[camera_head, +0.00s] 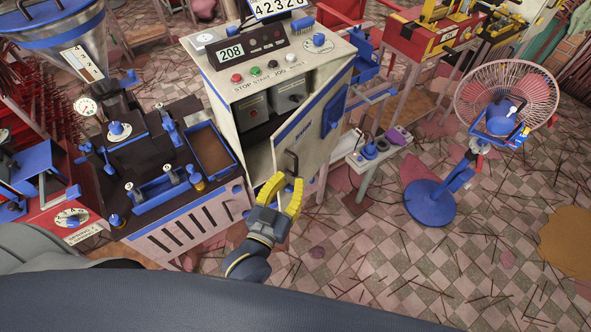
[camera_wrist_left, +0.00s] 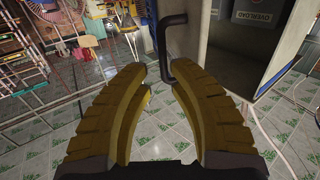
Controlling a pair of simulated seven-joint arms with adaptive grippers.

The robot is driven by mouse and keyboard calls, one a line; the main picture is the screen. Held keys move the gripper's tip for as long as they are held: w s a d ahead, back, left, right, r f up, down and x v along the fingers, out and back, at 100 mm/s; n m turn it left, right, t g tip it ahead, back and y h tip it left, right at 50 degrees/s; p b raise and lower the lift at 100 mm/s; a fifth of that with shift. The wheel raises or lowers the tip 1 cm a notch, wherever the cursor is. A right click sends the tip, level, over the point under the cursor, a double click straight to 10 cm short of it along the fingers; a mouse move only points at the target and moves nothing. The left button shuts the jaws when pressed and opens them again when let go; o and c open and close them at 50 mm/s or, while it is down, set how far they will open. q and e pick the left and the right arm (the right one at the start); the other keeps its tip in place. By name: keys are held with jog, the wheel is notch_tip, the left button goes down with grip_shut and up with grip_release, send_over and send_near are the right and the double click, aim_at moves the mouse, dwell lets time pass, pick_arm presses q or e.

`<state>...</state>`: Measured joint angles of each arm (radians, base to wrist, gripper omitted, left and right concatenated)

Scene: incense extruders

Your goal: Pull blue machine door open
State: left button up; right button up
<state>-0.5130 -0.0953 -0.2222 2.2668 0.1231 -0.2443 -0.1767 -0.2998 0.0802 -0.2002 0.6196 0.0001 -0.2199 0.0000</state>
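The machine cabinet (camera_head: 222,78) is pale with blue trim and a front control panel showing 208. Its door (camera_head: 317,116), pale with a blue stripe and a blue plate, stands partly open, swung out to the right, with grey boxes visible inside. A dark bar handle (camera_head: 291,161) is on the door's lower near part; it also shows in the left wrist view (camera_wrist_left: 163,42). My left gripper (camera_head: 286,182) has yellow fingers, parted and empty, just below the handle. In the wrist view, the handle's lower end is beyond the right fingertip; contact cannot be told.
A dark-topped machine (camera_head: 150,150) with a gauge and hopper stands left of the cabinet. A pedestal fan (camera_head: 506,100) with a blue base stands at the right. A low white stand (camera_head: 375,150) is behind the door. Tiled floor with scattered sticks is open at the lower right.

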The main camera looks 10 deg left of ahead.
pick_arm(q)
jog(key=s+a, duration=0.1)
jog(key=s, duration=0.5)
jog(key=shift+s, duration=0.2)
jog(key=shift+c, duration=0.2)
